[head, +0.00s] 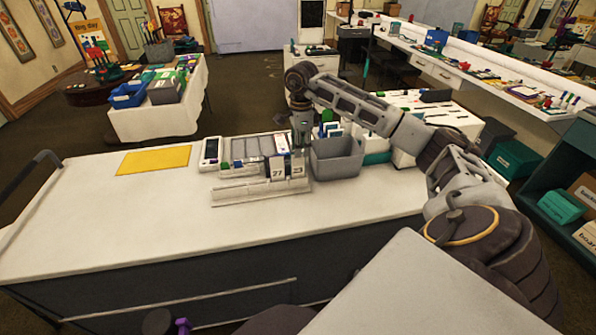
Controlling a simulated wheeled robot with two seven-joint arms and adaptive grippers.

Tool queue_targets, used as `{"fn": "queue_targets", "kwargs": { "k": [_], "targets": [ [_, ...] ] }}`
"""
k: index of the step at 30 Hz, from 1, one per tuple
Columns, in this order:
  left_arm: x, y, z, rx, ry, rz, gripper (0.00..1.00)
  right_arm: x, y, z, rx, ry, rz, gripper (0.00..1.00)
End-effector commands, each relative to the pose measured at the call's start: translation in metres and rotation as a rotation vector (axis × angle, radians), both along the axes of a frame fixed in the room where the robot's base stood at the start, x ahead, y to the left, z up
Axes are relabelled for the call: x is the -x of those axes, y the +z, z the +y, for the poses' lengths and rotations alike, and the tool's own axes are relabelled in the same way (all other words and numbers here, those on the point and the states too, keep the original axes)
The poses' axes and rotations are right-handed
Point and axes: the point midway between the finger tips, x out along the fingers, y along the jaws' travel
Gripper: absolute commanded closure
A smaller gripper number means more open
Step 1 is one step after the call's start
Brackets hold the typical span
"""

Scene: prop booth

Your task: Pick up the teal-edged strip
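My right gripper (302,140) points down over the right end of a row of grey strips, just left of the grey bin. Its fingertips are small and partly merged with the items behind, so I cannot tell whether it is open or holds anything. Several grey strips (252,147) lie side by side on the white table (80,222), with small coloured blocks or edges at their near ends. I cannot pick out which one is teal-edged at this size. My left gripper is out of view.
A grey bin (337,158) stands right of my gripper. A white rack (262,190) with numbered cards (277,168) is in front of the strips. A white device (210,152) and yellow sheet (153,160) lie left. The table's left and front areas are clear.

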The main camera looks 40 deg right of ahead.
Motion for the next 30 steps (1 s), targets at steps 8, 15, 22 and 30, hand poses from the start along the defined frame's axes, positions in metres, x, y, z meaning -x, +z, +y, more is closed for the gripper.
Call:
{"fn": "queue_targets", "kwargs": {
  "k": [8,15,22,30],
  "targets": [
    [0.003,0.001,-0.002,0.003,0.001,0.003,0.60,0.000,-0.027,0.000,0.000,0.000,0.001,0.71],
    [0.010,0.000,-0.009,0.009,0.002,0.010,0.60,0.000,-0.030,0.000,0.000,0.000,0.000,0.71],
    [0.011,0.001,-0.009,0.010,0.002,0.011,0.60,0.000,-0.031,0.001,-0.001,0.000,0.000,0.71],
    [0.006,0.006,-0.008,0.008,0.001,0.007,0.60,-0.003,-0.049,0.006,-0.001,0.000,0.003,0.71]
  ]
}}
